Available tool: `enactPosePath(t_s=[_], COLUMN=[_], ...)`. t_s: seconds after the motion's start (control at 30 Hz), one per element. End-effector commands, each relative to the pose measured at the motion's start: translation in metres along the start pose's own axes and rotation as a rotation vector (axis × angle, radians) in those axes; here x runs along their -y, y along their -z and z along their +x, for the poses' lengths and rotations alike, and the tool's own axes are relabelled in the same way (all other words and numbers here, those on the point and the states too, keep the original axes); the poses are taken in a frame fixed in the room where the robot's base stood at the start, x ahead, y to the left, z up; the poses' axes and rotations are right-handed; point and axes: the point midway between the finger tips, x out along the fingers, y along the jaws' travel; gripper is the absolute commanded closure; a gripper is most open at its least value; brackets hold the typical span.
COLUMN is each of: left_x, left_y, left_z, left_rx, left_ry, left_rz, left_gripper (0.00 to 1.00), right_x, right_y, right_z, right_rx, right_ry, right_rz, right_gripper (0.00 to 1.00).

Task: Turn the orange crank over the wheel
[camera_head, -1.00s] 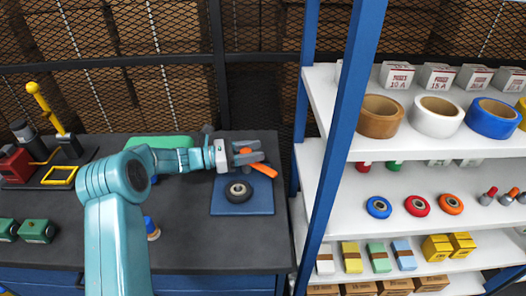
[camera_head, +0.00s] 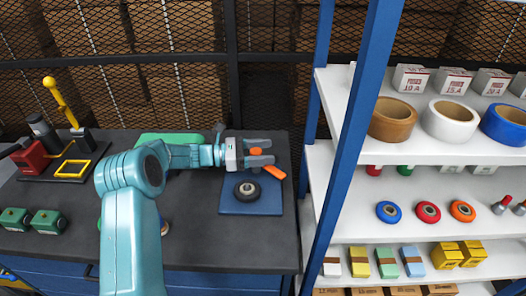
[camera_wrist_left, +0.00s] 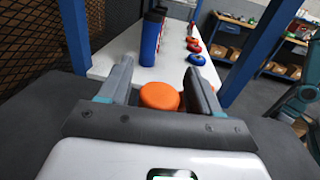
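The orange crank shows in the head view as an orange arm (camera_head: 274,172) and an orange knob (camera_head: 256,151), partly covered by my left gripper. The black wheel (camera_head: 247,190) lies on a blue plate (camera_head: 233,207), just below the crank in the picture. My left gripper (camera_head: 267,151) is level above the plate, its fingers apart on either side of the knob. The left wrist view shows the orange knob (camera_wrist_left: 160,96) between the spread fingers (camera_wrist_left: 161,88), with gaps at both sides. My right gripper is not in view.
A blue-framed shelf (camera_head: 335,150) with tape rolls and small parts stands close to the right of the plate. A green mat (camera_head: 168,139) lies behind my left arm. A yellow-handled press (camera_head: 60,100) and green blocks (camera_head: 47,222) are at the left.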

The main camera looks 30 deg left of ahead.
Motion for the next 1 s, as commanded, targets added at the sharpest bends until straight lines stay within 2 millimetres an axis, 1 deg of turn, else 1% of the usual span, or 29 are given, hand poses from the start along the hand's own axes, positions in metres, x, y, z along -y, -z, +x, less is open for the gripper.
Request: enactPosePath(t_s=[0.2,0.27,0.33,0.47,0.5,0.8,0.9,1.0], left_x=[0.0,0.0,0.0,0.0,0.0,0.0,0.0,0.001], left_y=[-0.003,-0.008,-0.018,-0.05,-0.061,-0.143,-0.166,-0.183], left_z=[0.001,0.001,0.001,0.001,0.001,0.001,0.001,0.001], left_rx=[0.0,0.0,0.0,0.0,0.0,0.001,0.0,0.0], left_ry=[0.001,0.0,0.001,0.0,0.0,0.0,0.0,0.001], left_rz=[0.003,0.005,0.006,0.009,0.01,0.008,0.006,0.005], left_gripper=[0.37,0.37,0.37,0.37,0.37,0.37,0.37,0.37], right_x=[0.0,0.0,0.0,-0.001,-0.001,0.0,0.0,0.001], right_y=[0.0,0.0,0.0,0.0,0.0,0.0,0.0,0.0], right_z=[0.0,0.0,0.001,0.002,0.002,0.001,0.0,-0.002], right_rx=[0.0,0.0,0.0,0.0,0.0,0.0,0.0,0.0], right_ry=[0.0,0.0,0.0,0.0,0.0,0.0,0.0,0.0], right_rz=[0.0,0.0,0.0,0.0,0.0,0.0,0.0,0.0], right_gripper=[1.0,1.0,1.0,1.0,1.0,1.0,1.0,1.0])
